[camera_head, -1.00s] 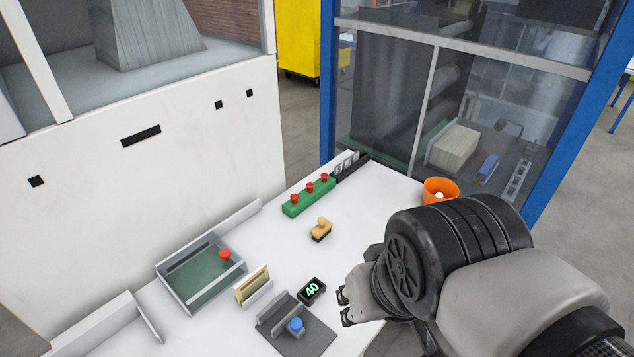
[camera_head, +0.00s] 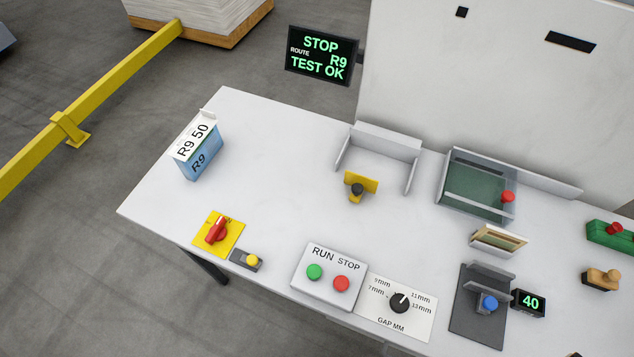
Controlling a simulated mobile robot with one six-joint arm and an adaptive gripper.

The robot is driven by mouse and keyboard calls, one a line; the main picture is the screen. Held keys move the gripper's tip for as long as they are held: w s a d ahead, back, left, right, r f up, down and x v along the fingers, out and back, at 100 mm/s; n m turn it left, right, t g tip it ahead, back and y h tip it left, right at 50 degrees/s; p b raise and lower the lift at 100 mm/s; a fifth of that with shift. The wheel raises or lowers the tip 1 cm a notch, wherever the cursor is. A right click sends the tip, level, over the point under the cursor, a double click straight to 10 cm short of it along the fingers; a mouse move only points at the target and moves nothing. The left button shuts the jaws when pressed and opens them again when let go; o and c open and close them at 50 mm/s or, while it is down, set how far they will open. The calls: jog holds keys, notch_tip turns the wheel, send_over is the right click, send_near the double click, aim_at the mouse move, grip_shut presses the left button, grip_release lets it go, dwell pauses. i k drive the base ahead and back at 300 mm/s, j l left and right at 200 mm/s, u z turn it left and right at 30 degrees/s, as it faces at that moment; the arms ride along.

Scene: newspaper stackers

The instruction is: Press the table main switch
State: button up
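A red rotary switch (camera_head: 216,230) sits on a yellow plate (camera_head: 233,243) near the front left of the white table (camera_head: 270,190). It looks like the main switch; the small marks on its plate are not legible. A grey block with a yellow button (camera_head: 252,260) is just to its right. A panel marked RUN and STOP (camera_head: 328,292) has a green button (camera_head: 314,271) and a red button (camera_head: 341,284). The display (camera_head: 322,55) behind the table reads "STOP ROUTE R9 TEST OK". My gripper is out of view.
A gap dial (camera_head: 400,302), a blue-button device (camera_head: 487,303) and a "40" display (camera_head: 529,302) stand to the right. A blue R9 box (camera_head: 200,158) stands at the back left. A yellow rail (camera_head: 90,105) runs beyond the left edge.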

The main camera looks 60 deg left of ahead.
aim_at(217, 232)
jog(key=u, duration=3.1)
jog(key=i+j+z, duration=0.25)
jog(key=i+j, duration=0.6)
